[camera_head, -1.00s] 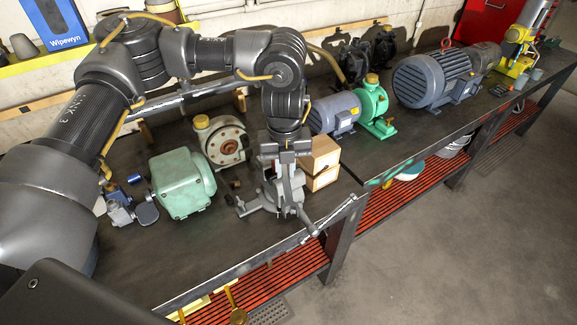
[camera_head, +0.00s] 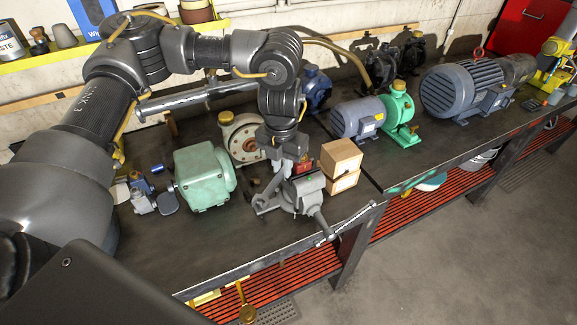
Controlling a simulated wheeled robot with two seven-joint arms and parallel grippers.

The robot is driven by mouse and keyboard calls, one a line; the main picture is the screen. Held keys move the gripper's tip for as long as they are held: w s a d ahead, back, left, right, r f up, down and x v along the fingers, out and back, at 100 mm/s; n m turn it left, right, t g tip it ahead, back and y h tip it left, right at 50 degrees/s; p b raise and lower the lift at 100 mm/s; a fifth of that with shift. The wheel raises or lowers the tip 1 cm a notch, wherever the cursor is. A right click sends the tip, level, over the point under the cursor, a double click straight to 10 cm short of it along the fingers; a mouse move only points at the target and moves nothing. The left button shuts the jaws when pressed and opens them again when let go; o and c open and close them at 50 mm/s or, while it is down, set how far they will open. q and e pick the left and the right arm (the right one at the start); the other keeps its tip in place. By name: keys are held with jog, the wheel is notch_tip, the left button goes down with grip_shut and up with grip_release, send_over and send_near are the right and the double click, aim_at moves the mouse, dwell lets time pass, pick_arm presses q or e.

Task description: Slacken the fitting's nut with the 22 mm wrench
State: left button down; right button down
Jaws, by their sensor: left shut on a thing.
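My left gripper (camera_head: 283,163) points down just left of and above the grey bench vise (camera_head: 308,197). It is shut on a thin grey tool, which looks like the wrench (camera_head: 263,205), its lower end slanting down left beside the vise. Its size marking is too small to read. A small red part (camera_head: 303,167) shows at the vise jaws, right of my fingers; it may belong to the fitting. The nut itself cannot be made out, nor whether the wrench touches it. My right gripper is not in view.
Two stacked wooden blocks (camera_head: 341,158) stand right of the vise. A green motor housing (camera_head: 203,177) and a round cream flanged part (camera_head: 243,140) stand to its left and behind. Blue-grey motors (camera_head: 357,118) stand further right.

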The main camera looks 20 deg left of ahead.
pick_arm(q)
jog(key=shift+w+d, duration=0.1)
jog(key=shift+d, duration=0.15)
jog(key=shift+a+f, duration=0.15)
jog(key=shift+f+b, duration=0.65)
jog(key=shift+f, duration=0.15)
dwell(0.7)
jog(key=shift+f, duration=0.2)
dwell(0.3)
jog(key=shift+f+b, duration=0.3)
jog(key=shift+f, duration=0.2)
jog(key=shift+d, duration=0.2)
